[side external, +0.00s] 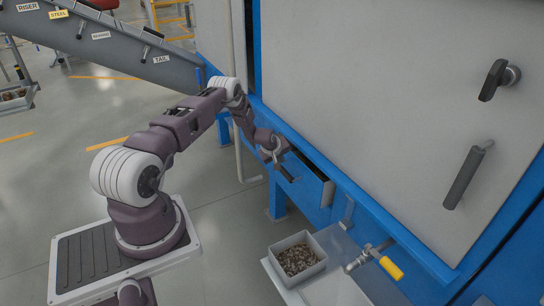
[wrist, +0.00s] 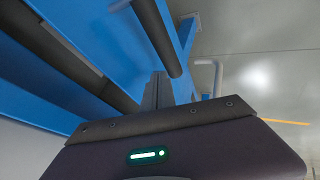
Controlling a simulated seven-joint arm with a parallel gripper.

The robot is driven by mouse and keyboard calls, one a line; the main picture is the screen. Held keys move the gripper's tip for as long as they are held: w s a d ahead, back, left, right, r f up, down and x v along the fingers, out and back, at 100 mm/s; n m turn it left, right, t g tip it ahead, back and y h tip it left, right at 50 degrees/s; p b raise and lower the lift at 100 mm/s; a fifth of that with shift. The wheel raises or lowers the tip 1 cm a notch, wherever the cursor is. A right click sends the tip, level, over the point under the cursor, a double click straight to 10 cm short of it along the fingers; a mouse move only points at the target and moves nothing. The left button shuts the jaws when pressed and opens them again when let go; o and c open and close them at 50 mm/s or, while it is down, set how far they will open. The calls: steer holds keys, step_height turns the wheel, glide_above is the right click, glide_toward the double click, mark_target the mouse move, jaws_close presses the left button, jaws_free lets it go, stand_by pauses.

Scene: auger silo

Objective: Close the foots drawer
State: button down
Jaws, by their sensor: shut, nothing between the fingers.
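The foots drawer (side external: 314,188) is a blue-fronted drawer low in the blue machine frame. It stands partly pulled out, with its dark inside showing from above. My gripper (side external: 289,173) is shut and empty, at the drawer's front; whether it touches is unclear. In the wrist view my gripper's fingers (wrist: 155,92) are together and point toward a dark round bar (wrist: 157,38), which looks like the drawer's handle, beside blue panels. The gripper body hides the lower part of that view.
A large grey panel (side external: 400,90) with black handles rises above. A labelled sloping chute (side external: 110,40) is at upper left. Open floor lies left.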

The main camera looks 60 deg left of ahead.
steer(key=s+f+v, duration=0.1)
steer(key=s+v, duration=0.1)
steer(key=v, duration=0.9)
steer(key=m+t+h, duration=0.5)
steer(key=m+t, duration=0.4)
steer(key=m, duration=2.6)
glide_toward(314, 184)
steer(key=x, duration=0.5)
steer(key=shift+w+d+f, duration=0.1)
steer(key=shift+w, duration=0.65)
